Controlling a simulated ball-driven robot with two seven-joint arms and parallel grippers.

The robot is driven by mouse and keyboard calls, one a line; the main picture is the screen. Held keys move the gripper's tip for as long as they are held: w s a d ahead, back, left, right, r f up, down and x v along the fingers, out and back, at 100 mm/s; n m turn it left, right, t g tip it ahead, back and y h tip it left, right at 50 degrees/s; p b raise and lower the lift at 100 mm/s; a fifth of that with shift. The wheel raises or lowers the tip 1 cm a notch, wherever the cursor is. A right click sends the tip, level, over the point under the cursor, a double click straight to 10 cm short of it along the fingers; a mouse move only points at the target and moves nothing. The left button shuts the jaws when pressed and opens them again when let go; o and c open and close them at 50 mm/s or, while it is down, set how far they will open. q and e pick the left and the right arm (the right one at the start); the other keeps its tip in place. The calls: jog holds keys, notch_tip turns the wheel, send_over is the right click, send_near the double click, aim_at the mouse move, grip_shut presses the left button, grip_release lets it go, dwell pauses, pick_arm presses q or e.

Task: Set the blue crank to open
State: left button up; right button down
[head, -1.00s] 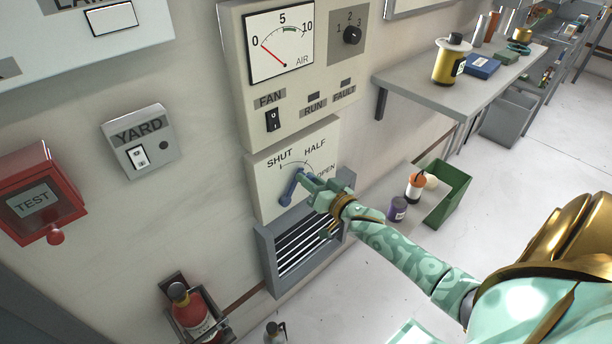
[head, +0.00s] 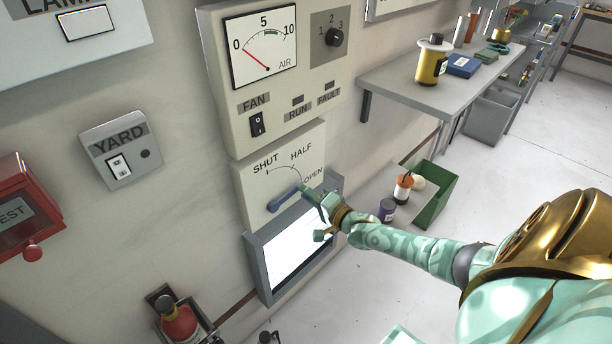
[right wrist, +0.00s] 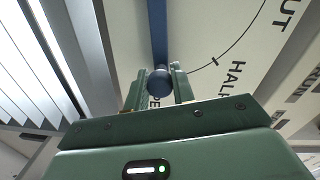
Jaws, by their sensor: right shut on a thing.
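The blue crank (head: 284,199) is on the pale panel (head: 250,213) marked SHUT, HALF and OPEN. Its arm slants up to the right, with its knob end just below the OPEN label (head: 313,175). In the right wrist view the blue knob (right wrist: 160,83) sits between the fingers of my right gripper (right wrist: 158,80), and the crank's arm runs upward from it. Letters of OPEN are partly hidden behind the knob there. My right gripper (head: 309,193) is shut on the crank's knob in the head view.
Below the crank is a grey-framed vent (head: 252,262), bright white inside. Its slats (right wrist: 45,60) show in the right wrist view. Above is the AIR gauge panel (head: 310,80). A shelf (head: 410,85) and a green bin (head: 437,195) are at the right.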

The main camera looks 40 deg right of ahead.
jog(key=shift+f+m+b, duration=0.3)
jog(key=shift+f+m, duration=0.3)
jog(key=c, duration=1.2)
grip_release()
jog(key=shift+o, duration=0.2)
jog(key=shift+s, duration=0.2)
jog(key=s+d+p, duration=0.1)
jog(key=s+p, duration=0.3)
jog(key=s, duration=1.2)
jog(key=shift+d+r+p, duration=0.15)
jog(key=shift+r+p, duration=0.2)
jog(key=shift+w, duration=0.1)
